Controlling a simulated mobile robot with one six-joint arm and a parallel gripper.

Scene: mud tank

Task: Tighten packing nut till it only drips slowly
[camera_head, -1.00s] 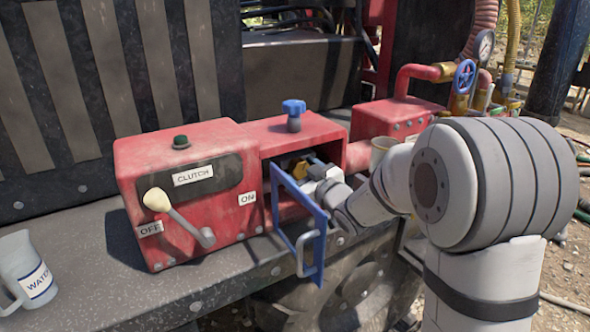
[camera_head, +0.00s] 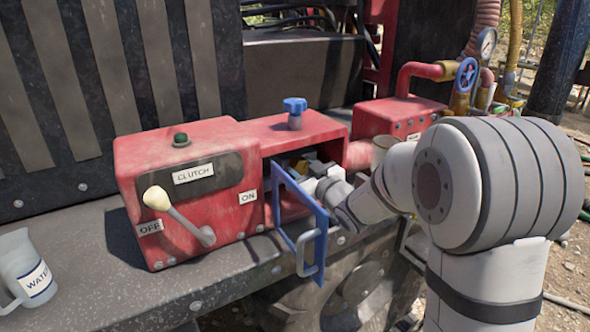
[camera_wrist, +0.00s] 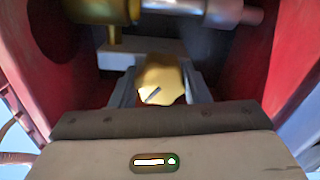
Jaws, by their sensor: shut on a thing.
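The packing nut appears to be the brass, lobed piece (camera_wrist: 160,80) in the wrist view, with a dark line on its face. My gripper (camera_wrist: 157,88) is shut on it, one finger on each side. In the head view my gripper (camera_head: 310,172) reaches inside the red housing (camera_head: 290,128) through its open blue-framed door (camera_head: 300,205); the nut is mostly hidden there. Above the nut in the wrist view are a brass gland (camera_wrist: 102,10) and a steel shaft (camera_wrist: 205,12). I cannot make out any drip.
A red clutch box (camera_head: 190,235) with a lever (camera_head: 178,212) stands left of the housing. A water jug (camera_head: 24,268) is on the deck at far left. The open door frame is close beside my wrist, and red walls flank my gripper.

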